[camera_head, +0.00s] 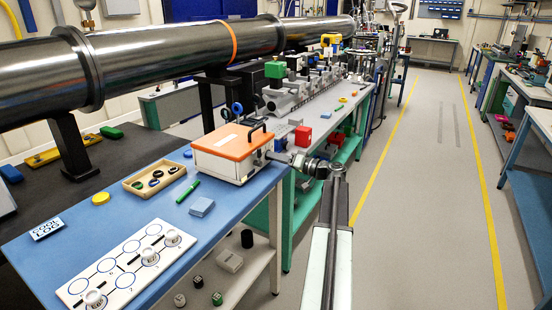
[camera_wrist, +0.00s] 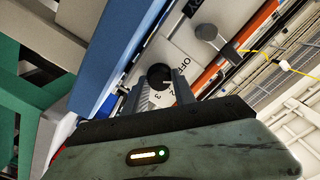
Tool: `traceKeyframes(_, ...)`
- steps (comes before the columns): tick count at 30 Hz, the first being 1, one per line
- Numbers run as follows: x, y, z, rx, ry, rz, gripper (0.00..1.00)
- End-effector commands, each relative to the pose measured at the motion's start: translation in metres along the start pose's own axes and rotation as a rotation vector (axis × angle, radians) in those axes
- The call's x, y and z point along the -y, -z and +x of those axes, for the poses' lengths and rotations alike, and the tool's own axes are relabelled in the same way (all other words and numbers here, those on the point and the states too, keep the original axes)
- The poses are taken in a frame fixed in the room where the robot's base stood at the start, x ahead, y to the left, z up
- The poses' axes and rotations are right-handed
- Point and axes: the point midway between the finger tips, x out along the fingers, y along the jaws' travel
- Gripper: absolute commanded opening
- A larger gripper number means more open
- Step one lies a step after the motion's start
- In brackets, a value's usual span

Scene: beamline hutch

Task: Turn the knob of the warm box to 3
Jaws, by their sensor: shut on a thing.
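The warm box (camera_head: 222,165) is a white box with an orange lid and a black handle on the blue bench. My gripper (camera_head: 272,156) reaches its right side from the aisle; the knob is hidden there in the head view. In the wrist view, a round black knob (camera_wrist: 158,74) sits on the white panel (camera_wrist: 195,45), and my gripper (camera_wrist: 160,88) is shut on it, one finger on each side. The print "OFF" shows above the knob and a "3" below it, near the left finger. I cannot clearly tell which mark the knob points to.
A grey lever-like part (camera_wrist: 214,36) sticks out of the panel near the knob. On the blue bench are a wooden tray (camera_head: 133,184) of rings, a green pen (camera_head: 188,191) and a light-blue block (camera_head: 201,206). The aisle floor (camera_head: 420,200) at right is clear.

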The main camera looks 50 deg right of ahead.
Motion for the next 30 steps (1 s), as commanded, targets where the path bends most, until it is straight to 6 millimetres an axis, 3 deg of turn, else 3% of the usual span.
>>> traceKeyframes(30,-0.0018,-0.0007,-0.0014,0.000,-0.003,0.964,0.00)
